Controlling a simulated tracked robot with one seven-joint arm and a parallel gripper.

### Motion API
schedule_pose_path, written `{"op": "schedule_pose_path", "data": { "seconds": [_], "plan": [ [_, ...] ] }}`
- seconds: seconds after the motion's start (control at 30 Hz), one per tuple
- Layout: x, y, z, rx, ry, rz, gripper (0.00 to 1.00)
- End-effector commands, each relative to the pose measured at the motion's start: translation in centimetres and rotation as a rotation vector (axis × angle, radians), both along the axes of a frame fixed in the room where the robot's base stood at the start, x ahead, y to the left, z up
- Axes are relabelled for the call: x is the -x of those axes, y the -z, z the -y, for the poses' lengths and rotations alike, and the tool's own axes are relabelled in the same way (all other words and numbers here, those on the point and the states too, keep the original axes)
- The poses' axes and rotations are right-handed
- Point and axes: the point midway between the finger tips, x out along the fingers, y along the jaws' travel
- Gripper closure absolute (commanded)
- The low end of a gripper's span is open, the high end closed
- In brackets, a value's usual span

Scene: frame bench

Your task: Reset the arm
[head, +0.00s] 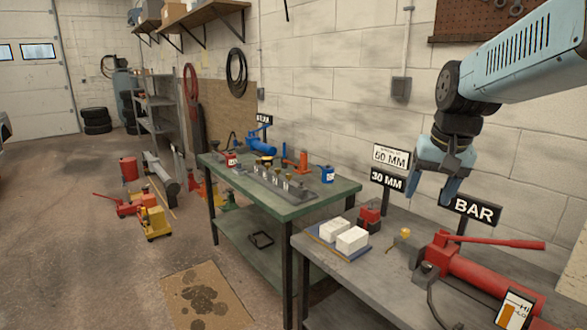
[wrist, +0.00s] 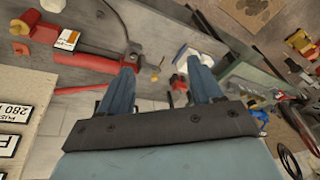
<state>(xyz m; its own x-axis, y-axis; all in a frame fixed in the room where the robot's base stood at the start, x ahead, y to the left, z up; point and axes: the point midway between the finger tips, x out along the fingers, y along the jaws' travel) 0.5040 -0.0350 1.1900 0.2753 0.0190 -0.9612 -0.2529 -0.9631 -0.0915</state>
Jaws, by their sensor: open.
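My gripper (head: 432,187) hangs from my blue arm at the right of the head view, above the grey bench (head: 375,262). Its fingers point down and stand apart with nothing between them. In the wrist view the two blue fingers of my gripper (wrist: 161,88) are spread, with the bench far beyond them. In the head view the gripper overlaps the left edge of the BAR sign (head: 475,211); I cannot tell the gap between them.
A red hand pump (head: 480,272) lies on the grey bench, with white blocks (head: 352,239) on a blue tray and a red block (head: 369,217) to its left. A green bench (head: 300,208) holds small tools farther left. The 30 MM sign (head: 387,181) stands near my gripper.

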Motion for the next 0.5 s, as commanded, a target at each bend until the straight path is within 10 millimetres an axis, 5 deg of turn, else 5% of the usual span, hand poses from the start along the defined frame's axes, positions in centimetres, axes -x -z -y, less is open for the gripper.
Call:
{"op": "schedule_pose_path", "data": {
  "seconds": [0.3,0.5],
  "plan": [
    [7.1,0.2,-2.4,0.071,-0.149,0.130,0.35],
    [10.1,1.0,-3.1,0.105,-0.218,0.189,0.35]
  ]
}}
